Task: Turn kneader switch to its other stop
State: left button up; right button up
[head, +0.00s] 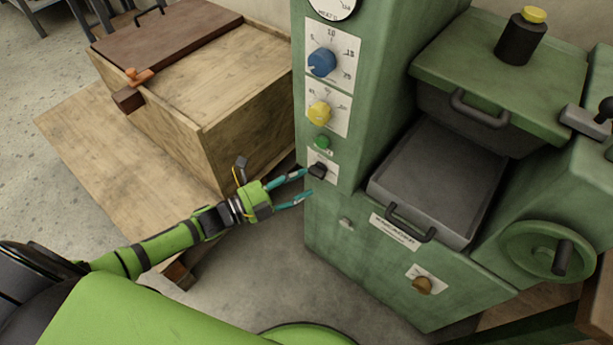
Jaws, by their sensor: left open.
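The green machine (355,110) has a front panel with a small black switch (318,170) on a white plate, below a green button (322,142). I take this black switch for the kneader switch; its label is too small to read. Its lever sticks out from the plate, and I cannot tell which stop it is at. My left gripper (308,183) is open, its two teal fingers pointing right at the panel. The upper fingertip is close beside the switch, the lower one below it; contact cannot be told. My right gripper is not in view.
Blue (321,62) and yellow (319,112) dials sit above the switch. A grey tray (400,178) with a handle, an orange knob (422,285) and a green handwheel (545,250) are to the right. A wooden chest (215,85) stands left of the machine.

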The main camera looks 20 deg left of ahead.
aim_at(316, 173)
pick_arm(q)
jog(key=x, duration=0.3)
jog(key=c, duration=1)
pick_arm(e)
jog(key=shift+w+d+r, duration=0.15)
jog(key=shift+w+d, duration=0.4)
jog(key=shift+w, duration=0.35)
